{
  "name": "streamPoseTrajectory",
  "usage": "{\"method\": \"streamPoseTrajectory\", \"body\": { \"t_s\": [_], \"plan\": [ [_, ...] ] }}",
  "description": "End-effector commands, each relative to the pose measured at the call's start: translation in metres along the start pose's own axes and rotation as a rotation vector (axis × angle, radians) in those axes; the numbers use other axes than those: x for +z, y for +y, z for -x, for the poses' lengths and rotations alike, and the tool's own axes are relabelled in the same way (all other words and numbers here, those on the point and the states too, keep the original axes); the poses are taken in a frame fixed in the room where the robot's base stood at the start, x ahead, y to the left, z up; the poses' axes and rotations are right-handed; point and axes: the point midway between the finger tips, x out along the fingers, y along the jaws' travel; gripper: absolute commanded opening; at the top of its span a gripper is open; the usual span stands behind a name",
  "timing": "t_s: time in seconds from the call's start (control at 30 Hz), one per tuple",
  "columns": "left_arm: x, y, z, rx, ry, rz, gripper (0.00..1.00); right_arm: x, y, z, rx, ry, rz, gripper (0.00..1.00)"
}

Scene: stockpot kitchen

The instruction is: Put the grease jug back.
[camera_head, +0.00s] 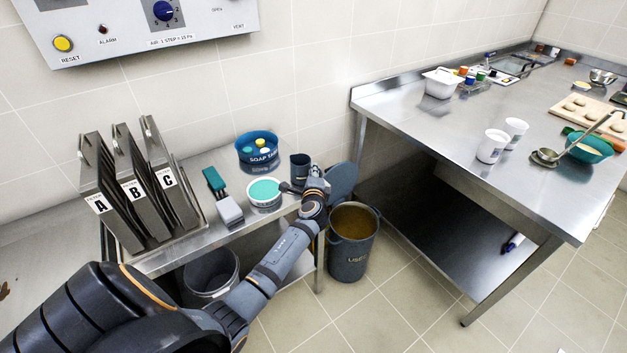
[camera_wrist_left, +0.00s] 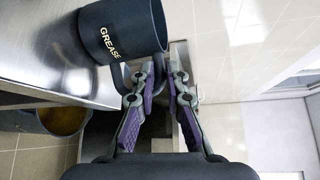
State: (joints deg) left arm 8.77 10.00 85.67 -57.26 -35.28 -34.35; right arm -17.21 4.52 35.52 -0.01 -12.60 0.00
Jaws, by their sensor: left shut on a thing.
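The grease jug (camera_head: 300,162) is a dark blue-grey cup at the right end of the low steel side table. In the left wrist view the jug (camera_wrist_left: 118,28) shows its white GREASE lettering, with its handle toward my gripper. My left gripper (camera_head: 313,184) reaches it from the front right. In the wrist view the left gripper's purple-padded fingers (camera_wrist_left: 158,80) are shut on the jug's handle, which they partly hide. The jug is close over the steel top (camera_wrist_left: 45,50); I cannot tell whether it touches. My right gripper is out of view.
A blue soap tub (camera_head: 257,150), a teal-topped white tub (camera_head: 264,193) and brushes (camera_head: 222,198) stand left of the jug. Filter panels (camera_head: 125,190) lean farther left. A USED bucket (camera_head: 350,255) stands on the floor just right of the table. The steel worktable (camera_head: 440,130) is farther right.

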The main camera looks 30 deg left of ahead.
Motion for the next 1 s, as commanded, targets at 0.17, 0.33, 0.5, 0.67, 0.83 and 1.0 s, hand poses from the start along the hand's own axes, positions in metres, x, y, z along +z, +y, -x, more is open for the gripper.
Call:
{"method": "streamPoseTrajectory", "body": {
  "t_s": [0.17,0.33,0.5,0.67,0.83,1.0],
  "plan": [
    [0.000,-0.001,0.000,-0.003,0.000,0.001,0.00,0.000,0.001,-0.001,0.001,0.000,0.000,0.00],
    [-0.001,0.004,-0.001,-0.003,0.000,0.000,0.00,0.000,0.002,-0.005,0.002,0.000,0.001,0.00],
    [-0.001,0.003,-0.001,-0.001,0.000,0.001,0.33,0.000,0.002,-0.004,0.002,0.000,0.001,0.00],
    [-0.001,0.003,-0.001,-0.002,0.000,0.001,0.36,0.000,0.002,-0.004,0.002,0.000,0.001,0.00],
    [0.000,0.000,0.000,-0.002,0.000,0.001,0.36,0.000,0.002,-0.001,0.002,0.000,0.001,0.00],
    [-0.001,0.001,0.023,-0.001,0.001,0.003,0.36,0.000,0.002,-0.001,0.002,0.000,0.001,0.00]
  ]
}}
